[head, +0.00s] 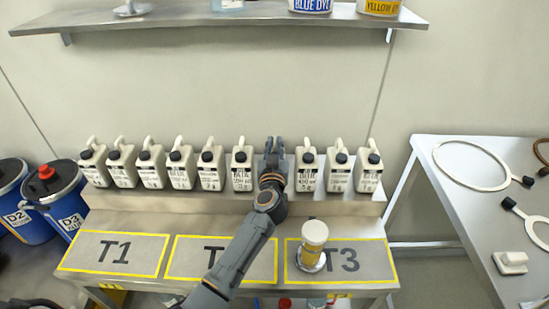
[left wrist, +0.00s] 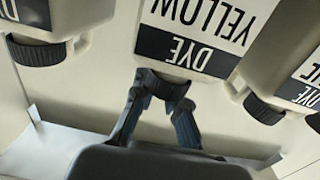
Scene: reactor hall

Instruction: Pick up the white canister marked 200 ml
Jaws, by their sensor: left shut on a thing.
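A row of white canisters with black caps stands on the ledge; one is left of my gripper (head: 241,182) and one right of it (head: 306,183). Their volume marks are too small to read surely. My left gripper (head: 273,146) is at the row, hiding the canister behind it in the head view. In the left wrist view the left gripper (left wrist: 163,88) is shut on the black cap of a white canister (left wrist: 160,45) whose label reads YELLOW DYE upside down. No volume mark shows there. My right gripper is not in view.
Neighbouring canisters stand close on both sides. Below the ledge, a table has yellow-framed areas, T1 (head: 85,250) bare, and a white and yellow jar (head: 314,235) at T3. A shelf (head: 190,18) hangs above. Blue drums (head: 62,200) stand left; a side table (head: 450,185) stands right.

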